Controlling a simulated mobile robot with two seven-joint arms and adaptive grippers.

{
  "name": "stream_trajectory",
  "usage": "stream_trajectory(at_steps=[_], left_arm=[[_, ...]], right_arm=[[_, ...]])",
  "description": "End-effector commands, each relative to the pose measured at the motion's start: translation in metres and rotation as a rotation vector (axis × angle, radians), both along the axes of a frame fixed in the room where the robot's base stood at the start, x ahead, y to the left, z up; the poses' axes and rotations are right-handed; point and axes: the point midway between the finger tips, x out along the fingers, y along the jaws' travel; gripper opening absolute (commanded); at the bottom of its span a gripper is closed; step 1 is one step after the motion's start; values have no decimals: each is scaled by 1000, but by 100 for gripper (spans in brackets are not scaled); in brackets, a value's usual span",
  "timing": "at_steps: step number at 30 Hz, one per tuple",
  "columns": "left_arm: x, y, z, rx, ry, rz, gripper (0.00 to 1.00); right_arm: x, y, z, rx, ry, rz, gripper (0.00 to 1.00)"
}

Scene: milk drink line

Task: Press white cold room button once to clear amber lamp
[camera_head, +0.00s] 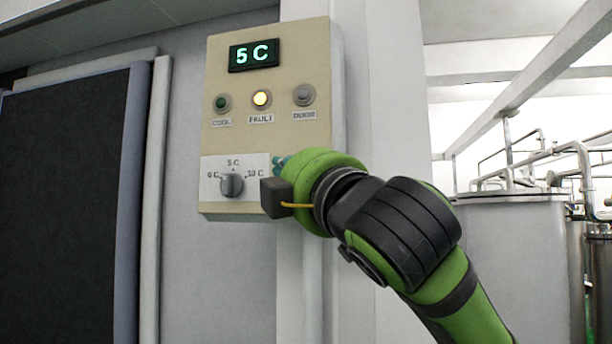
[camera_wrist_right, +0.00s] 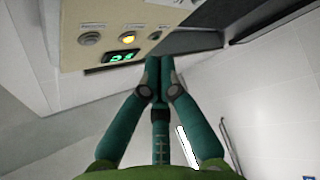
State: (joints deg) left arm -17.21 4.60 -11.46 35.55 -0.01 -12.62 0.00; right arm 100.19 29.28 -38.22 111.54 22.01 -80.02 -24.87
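The cream control panel (camera_head: 222,60) hangs on the wall in the head view. Its amber fault lamp (camera_head: 261,98) is lit, and it also shows lit in the wrist view (camera_wrist_right: 128,38). I see no white button in either view; my right wrist covers the panel's lower right part in the head view. My right gripper (camera_head: 279,162) is in front of that part, mostly hidden by my wrist. In the wrist view its teal fingers (camera_wrist_right: 158,66) meet at the tips with nothing visible between them. I cannot tell whether they touch the panel. My left gripper is not in view.
The green display (camera_head: 254,55) reads 5 C. The green cool lamp (camera_head: 221,103) and grey door lamp (camera_head: 304,95) look unlit. A rotary knob (camera_head: 232,185) is just left of my wrist. A dark door (camera_head: 65,200) is at left; steel tanks (camera_head: 515,260) stand at right.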

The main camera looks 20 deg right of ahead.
Motion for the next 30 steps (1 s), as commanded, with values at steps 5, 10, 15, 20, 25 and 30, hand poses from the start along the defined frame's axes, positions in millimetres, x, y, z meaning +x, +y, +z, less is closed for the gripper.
stream_trajectory(at_steps=[5, 10, 15, 20, 25, 30], left_arm=[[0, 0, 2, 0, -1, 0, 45], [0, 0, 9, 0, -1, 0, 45], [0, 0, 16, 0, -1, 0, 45], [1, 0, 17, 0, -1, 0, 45], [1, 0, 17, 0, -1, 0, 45], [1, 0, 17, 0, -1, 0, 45]], right_arm=[[5, -4, 1, 1, 2, -1, 0], [22, -15, 1, 1, 5, -3, 0], [42, -29, 1, 1, 4, -2, 0], [59, -40, -1, 2, 4, -1, 0], [69, -47, 0, 2, 1, 0, 0], [73, -49, 0, 1, 0, 0, 0]])
